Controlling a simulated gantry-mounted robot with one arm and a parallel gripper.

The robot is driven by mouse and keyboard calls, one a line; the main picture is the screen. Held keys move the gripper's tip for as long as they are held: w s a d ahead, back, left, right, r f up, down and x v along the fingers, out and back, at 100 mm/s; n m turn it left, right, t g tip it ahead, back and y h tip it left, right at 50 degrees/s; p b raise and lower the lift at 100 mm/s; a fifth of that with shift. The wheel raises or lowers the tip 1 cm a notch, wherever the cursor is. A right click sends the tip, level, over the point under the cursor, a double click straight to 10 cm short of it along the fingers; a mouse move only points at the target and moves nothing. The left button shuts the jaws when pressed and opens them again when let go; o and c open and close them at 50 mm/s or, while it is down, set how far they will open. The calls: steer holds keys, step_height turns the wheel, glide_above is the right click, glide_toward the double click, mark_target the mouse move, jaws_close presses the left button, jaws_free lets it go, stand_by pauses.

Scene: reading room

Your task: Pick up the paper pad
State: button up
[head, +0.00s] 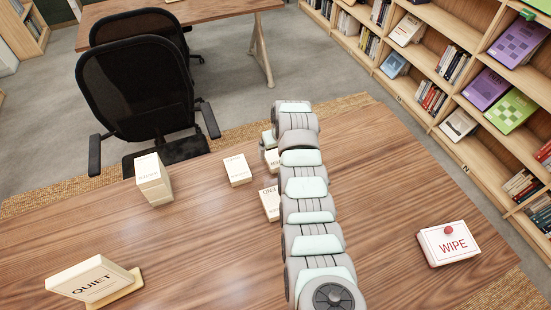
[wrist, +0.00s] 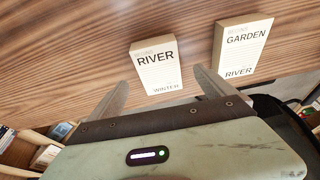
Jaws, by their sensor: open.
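Several cream pads or blocks with printed words lie on the wooden table; I cannot tell for sure which one is the paper pad. In the wrist view, one reading RIVER and WINTER (wrist: 156,66) shows between the tips of my gripper (wrist: 159,80). A second, reading GARDEN and RIVER (wrist: 241,48), lies to its right, outside the fingers. My gripper is open with nothing held. In the head view, one flat pad (head: 237,170) lies left of my arm, and another (head: 270,205) is partly hidden by the arm, which also hides most of my gripper.
A tall cream block (head: 152,181) stands left on the table (head: 215,250). A QUIET sign (head: 92,280) is at front left, and a WIPE box (head: 448,243) with a red knob at right. A black chair (head: 135,90) is beyond the table; bookshelves (head: 455,95) line the right.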

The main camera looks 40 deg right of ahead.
mark_target(276, 155)
steer(key=shift+b+x, duration=0.5)
steer(key=shift+x, duration=0.95)
steer(key=shift+b+x, duration=1.2)
steer(key=shift+b, duration=0.05)
steer(key=shift+d+r, duration=0.1)
steer(key=c, duration=1.6)
steer(key=shift+r, duration=0.1)
